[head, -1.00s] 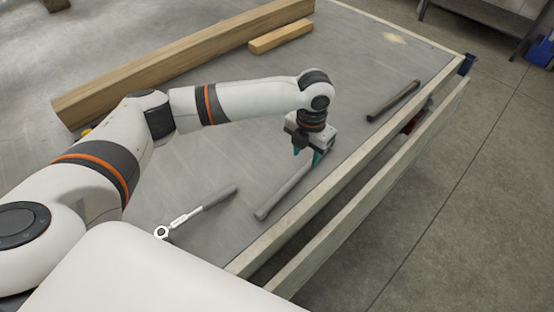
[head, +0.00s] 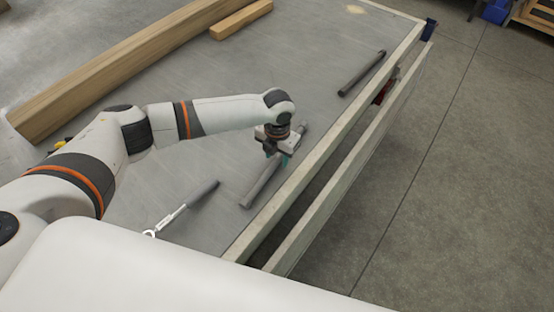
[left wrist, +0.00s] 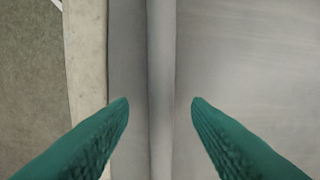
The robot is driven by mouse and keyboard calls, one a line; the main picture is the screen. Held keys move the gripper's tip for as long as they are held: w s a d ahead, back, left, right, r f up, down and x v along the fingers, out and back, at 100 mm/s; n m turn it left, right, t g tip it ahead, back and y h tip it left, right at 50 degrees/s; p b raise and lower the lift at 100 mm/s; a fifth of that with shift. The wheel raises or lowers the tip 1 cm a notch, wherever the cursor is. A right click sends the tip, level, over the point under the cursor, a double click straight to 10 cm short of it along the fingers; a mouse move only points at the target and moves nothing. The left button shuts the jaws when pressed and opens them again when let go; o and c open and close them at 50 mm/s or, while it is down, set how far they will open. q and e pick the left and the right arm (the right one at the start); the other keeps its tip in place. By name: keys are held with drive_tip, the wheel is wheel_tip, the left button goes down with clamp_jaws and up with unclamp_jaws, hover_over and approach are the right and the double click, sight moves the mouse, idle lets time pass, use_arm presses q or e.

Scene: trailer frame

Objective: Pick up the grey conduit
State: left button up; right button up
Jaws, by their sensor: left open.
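The grey conduit (head: 259,188) is a plain round tube lying on the grey trailer bed, roughly along its right-hand edge. My left gripper (head: 277,157) is above the conduit, pointing down, and hides part of its middle. In the left wrist view the conduit (left wrist: 161,60) runs upright through the middle of the picture. The two green fingers of the left gripper (left wrist: 160,101) are open, one on each side of it, with a gap to the tube on both sides. My right gripper is not in view.
A pale edge rail (head: 320,165) runs close to the conduit on its right. A ratchet-like tool (head: 182,208) lies to its left. A darker tube (head: 362,73) lies farther off. A long wooden beam (head: 120,68) and a short block (head: 241,19) lie at the back.

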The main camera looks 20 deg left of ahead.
use_arm(q)
drive_tip(key=shift+f, duration=0.85)
drive_tip(key=shift+c, duration=0.5)
clamp_jaws()
drive_tip(key=shift+r, duration=0.1)
